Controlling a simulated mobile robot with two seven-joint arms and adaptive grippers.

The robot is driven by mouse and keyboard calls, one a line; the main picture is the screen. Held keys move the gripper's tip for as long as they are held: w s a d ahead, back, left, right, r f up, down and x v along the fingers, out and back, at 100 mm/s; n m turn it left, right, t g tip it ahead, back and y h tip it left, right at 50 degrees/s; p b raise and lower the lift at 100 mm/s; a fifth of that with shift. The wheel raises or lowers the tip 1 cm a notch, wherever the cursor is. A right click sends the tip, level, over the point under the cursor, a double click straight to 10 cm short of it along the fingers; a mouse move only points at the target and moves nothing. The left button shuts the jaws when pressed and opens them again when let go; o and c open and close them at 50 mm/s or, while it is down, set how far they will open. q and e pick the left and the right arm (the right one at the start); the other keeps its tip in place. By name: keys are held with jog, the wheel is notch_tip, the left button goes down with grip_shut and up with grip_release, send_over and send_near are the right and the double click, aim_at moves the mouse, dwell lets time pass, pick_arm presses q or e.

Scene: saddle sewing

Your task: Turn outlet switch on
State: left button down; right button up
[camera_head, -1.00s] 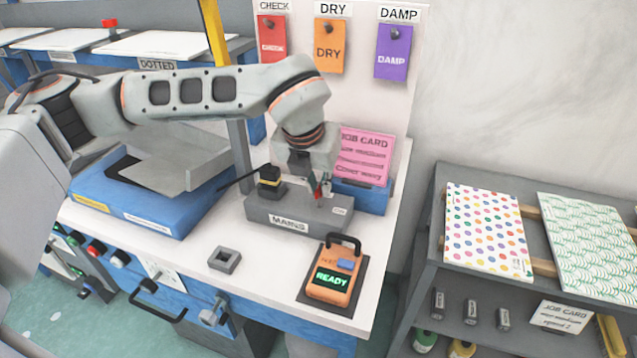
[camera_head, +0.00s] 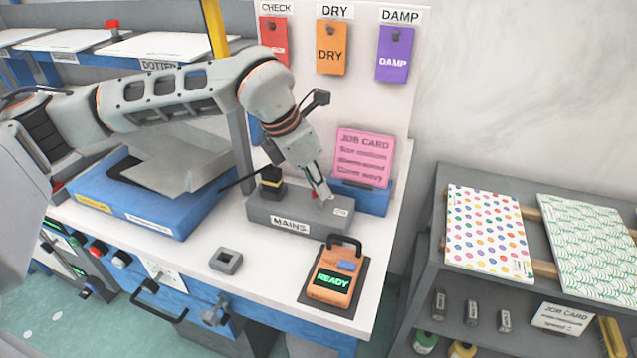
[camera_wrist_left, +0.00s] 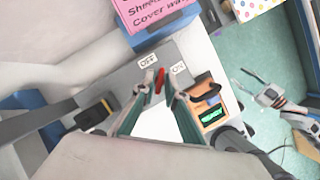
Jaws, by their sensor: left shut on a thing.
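The grey mains outlet box (camera_head: 262,212), labelled MAINS, stands on the white bench. Its small red switch (camera_wrist_left: 160,82) shows in the left wrist view between the OFF label (camera_wrist_left: 148,62) and the ON label (camera_wrist_left: 179,68). My left gripper (camera_head: 321,196) reaches down to the right part of the box. In the left wrist view its fingers (camera_wrist_left: 160,88) stand on both sides of the red switch and are shut on it. The fingers partly hide the switch in the head view. My right gripper (camera_wrist_left: 250,84) shows small at the right, away from the box; its opening is unclear.
An orange READY device (camera_head: 333,280) with a dark handle sits in front of the box. A black and yellow plug (camera_head: 271,183) is on the box's left. A pink job card (camera_head: 363,158) stands behind. A grey square block (camera_head: 226,260) lies on the bench.

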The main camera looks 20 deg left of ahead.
pick_arm(q)
jog(key=m, duration=0.1)
jog(key=m+p, duration=0.1)
jog(key=m+g+h, duration=0.1)
jog(key=shift+w+a+r+m, duration=0.15)
jog(key=shift+r+m, duration=0.1)
jog(key=shift+m, duration=0.15)
jog(key=m+g+p, duration=0.1)
jog(key=m, duration=0.1)
jog(key=m+p, duration=0.2)
jog(key=m, duration=0.1)
jog(key=shift+w+g+h, duration=0.15)
jog(key=shift+g+h, duration=0.15)
jog(key=shift+g, duration=0.1)
jog(key=shift+f+m, duration=0.1)
jog(key=shift+m, duration=0.4)
jog(key=shift+g, duration=0.3)
jog(key=c, duration=2.1)
grip_release()
jog(key=shift+f, duration=0.1)
